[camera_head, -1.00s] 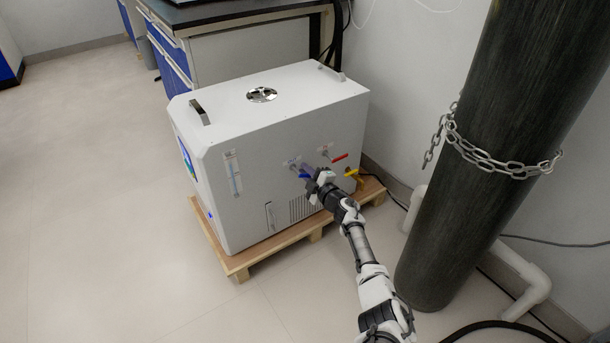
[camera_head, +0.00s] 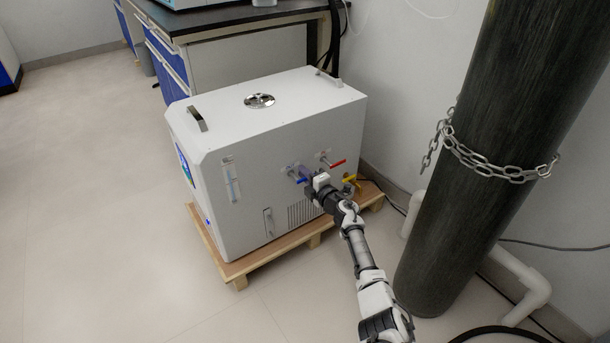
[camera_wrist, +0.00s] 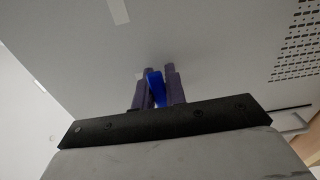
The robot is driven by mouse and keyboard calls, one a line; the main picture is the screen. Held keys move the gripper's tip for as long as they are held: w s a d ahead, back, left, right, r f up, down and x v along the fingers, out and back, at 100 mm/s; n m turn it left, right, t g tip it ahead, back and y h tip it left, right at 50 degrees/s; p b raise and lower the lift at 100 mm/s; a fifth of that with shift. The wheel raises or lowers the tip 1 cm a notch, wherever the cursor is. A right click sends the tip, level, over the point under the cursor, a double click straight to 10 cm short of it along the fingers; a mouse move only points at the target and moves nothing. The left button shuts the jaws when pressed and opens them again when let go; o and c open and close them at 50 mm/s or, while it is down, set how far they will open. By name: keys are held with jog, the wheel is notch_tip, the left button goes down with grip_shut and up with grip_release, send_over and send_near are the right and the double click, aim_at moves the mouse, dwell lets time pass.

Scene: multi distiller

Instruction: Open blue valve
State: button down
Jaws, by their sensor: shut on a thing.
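The blue valve (camera_head: 301,180) is a small lever handle on the side of the white machine (camera_head: 250,140). It also shows in the wrist view (camera_wrist: 156,88), standing between the two dark purple fingers. My gripper (camera_head: 307,175) is at the machine's side, shut on the blue handle. In the wrist view the gripper (camera_wrist: 157,90) has one finger on each side of the handle. The valve's stem is mostly hidden by the fingers.
A red valve (camera_head: 334,163) sits just up and right of the blue one, and a yellow valve (camera_head: 350,180) lower right. The machine stands on a wooden pallet (camera_head: 285,246). A dark cylinder with a chain (camera_head: 490,165) stands close to the right of my arm. Floor at left is clear.

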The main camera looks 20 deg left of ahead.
jog(key=c, duration=1.4)
grip_release()
jog(key=shift+c, duration=0.2)
jog(key=p+v, duration=1.1)
jog(key=v, duration=0.2)
jog(key=shift+s+d, duration=0.25)
